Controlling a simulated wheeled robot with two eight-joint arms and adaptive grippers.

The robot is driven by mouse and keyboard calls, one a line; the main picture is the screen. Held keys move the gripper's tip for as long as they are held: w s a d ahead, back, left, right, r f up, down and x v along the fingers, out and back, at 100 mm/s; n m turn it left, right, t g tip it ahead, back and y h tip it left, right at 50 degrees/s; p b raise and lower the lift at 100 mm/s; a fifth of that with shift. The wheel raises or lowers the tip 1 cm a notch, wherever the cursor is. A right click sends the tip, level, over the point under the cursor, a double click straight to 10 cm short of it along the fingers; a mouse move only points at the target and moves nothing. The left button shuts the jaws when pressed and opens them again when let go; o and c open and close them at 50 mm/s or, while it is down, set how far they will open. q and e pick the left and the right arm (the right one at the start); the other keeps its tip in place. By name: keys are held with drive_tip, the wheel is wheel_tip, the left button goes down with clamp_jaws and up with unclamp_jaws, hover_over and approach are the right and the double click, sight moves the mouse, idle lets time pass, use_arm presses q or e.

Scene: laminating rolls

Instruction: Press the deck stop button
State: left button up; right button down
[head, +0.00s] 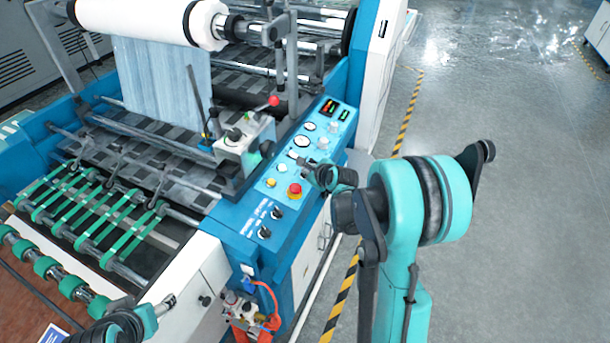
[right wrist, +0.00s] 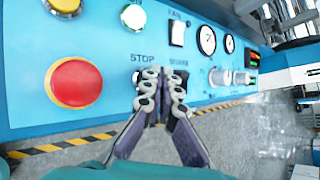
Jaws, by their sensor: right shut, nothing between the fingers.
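The blue control panel (head: 262,187) carries a red mushroom button (head: 294,189) with a yellow collar; it shows at left in the right wrist view (right wrist: 75,83). A printed STOP label (right wrist: 142,57) sits beside my right fingertips. Which button it names I cannot tell; the fingers may hide one. My right gripper (head: 301,162) is shut and empty, its tips over the panel right of the red button in the right wrist view (right wrist: 163,82). Contact cannot be told. My left gripper (head: 166,304) is at lower left, its jaws unclear.
A yellow button (head: 270,183), a green-ringed white button (right wrist: 133,17), a rocker switch (right wrist: 177,30), gauges (right wrist: 207,40) and knobs (head: 323,143) crowd the panel. A lever with a red ball (head: 273,101) rises beside it. Open floor (head: 500,200) lies at right.

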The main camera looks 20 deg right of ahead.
drive_tip(key=shift+f+b, duration=0.4)
drive_tip(key=shift+b, duration=0.05)
idle(0.5)
drive_tip(key=shift+r, duration=0.1)
drive_tip(key=shift+s+d+r+p, duration=0.1)
drive_tip(key=shift+r+p, duration=0.45)
drive_tip(key=shift+r, duration=0.2)
drive_tip(key=r+p, duration=0.2)
drive_tip(key=r, duration=0.1)
drive_tip(key=r+p, duration=0.1)
drive_tip(key=r, duration=0.1)
drive_tip(key=shift+s+d+p, duration=0.3)
drive_tip(key=shift+s+d, duration=0.05)
drive_tip(key=shift+s, duration=0.05)
idle(0.6)
